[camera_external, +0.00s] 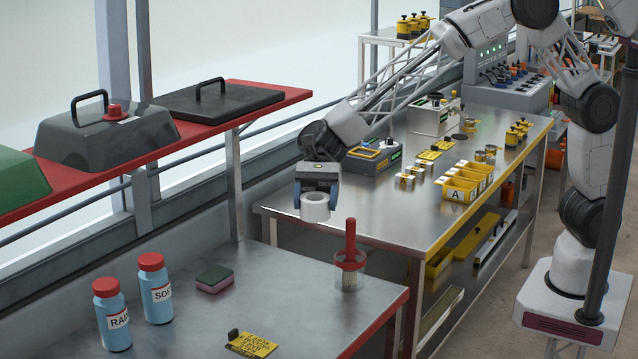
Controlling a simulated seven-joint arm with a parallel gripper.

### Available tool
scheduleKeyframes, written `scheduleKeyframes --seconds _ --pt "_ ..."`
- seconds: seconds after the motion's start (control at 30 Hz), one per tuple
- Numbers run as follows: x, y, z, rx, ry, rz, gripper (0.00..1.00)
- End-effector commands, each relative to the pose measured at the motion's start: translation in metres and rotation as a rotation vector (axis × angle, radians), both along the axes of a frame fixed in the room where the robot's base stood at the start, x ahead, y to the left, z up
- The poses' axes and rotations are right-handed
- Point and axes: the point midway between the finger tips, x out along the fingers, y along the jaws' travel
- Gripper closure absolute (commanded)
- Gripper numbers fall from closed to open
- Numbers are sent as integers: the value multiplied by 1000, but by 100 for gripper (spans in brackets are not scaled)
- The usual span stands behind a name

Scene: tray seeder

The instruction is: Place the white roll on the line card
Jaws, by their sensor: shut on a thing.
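The white roll (315,208) is held between the blue fingertips of my gripper (316,196), which is shut on it. A similar yellow card (436,150) lies on the far table. The print is too small to tell which is the line card.
The near table (270,290) holds two blue bottles with red caps (155,285), a sponge (215,279) and a clear cup with a red-handled tool (349,270). Its middle is clear. Yellow bins (460,190) and small tins stand on the far table (370,205).

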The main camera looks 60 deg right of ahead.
Motion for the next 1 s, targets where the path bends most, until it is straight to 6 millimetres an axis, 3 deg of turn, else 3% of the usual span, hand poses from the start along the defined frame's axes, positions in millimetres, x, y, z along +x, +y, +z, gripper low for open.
scheduleKeyframes --seconds 0.2,0.47,0.8,1.0 --pt "-21 32 -2 -1 0 50 55" --pt "-19 30 -69 -4 5 45 55" --pt "-19 29 -179 -4 4 44 55" --pt "-18 30 -219 -2 1 45 55"
